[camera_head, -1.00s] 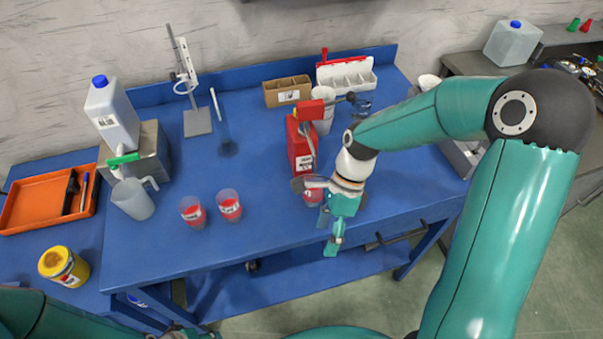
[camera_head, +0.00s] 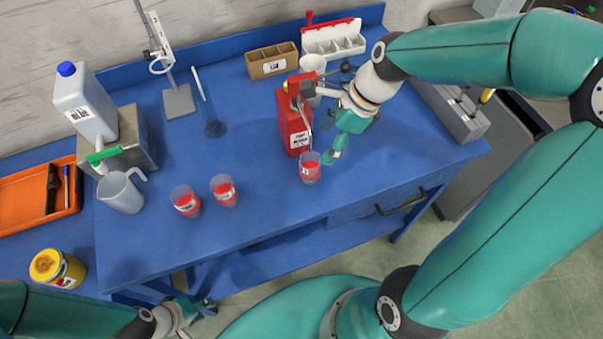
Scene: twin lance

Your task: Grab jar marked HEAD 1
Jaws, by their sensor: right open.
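Three clear jars with red contents stand on the blue bench; their labels are too small to read, so I cannot tell which is HEAD 1. One jar (camera_head: 310,168) stands in front of the red dispenser (camera_head: 293,122). The other two, a middle jar (camera_head: 224,190) and a left jar (camera_head: 186,201), stand apart to its left. My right gripper (camera_head: 332,150) is open, just beside the jar at the dispenser, its teal fingertip at that jar's upper right; contact is unclear. My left gripper (camera_head: 200,309) is low, in front of the bench, its jaws unclear.
A clear jug (camera_head: 122,192), a white canister (camera_head: 87,102) and a metal stand (camera_head: 178,100) are at the left. A cardboard box (camera_head: 272,61) and a white divided tray (camera_head: 335,41) are at the back. A yellow tub (camera_head: 58,269) is at lower left.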

